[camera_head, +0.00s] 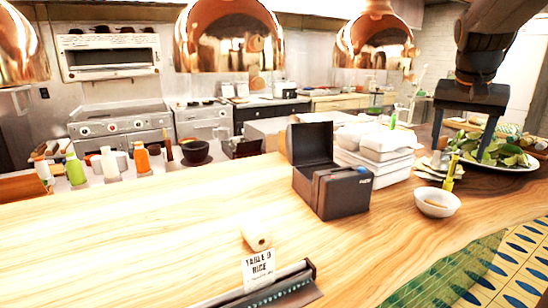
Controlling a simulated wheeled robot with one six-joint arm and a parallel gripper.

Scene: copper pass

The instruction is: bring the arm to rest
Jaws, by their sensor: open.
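My gripper (464,146) hangs at the upper right, its two dark fingers pointing down and spread apart. It is open with nothing between the fingers. My dark arm (487,45) reaches down to it from the top edge. The gripper appears in front of a plate of green leaves (500,150); the gap between them cannot be told from this one view.
A black printer box (335,192) stands mid-counter beside stacked white containers (375,160). A paper roll (257,237) and a "TABLE 9" ticket (258,268) are at the front. Copper lamps (228,38) hang overhead. The wooden counter's left part (130,235) is clear.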

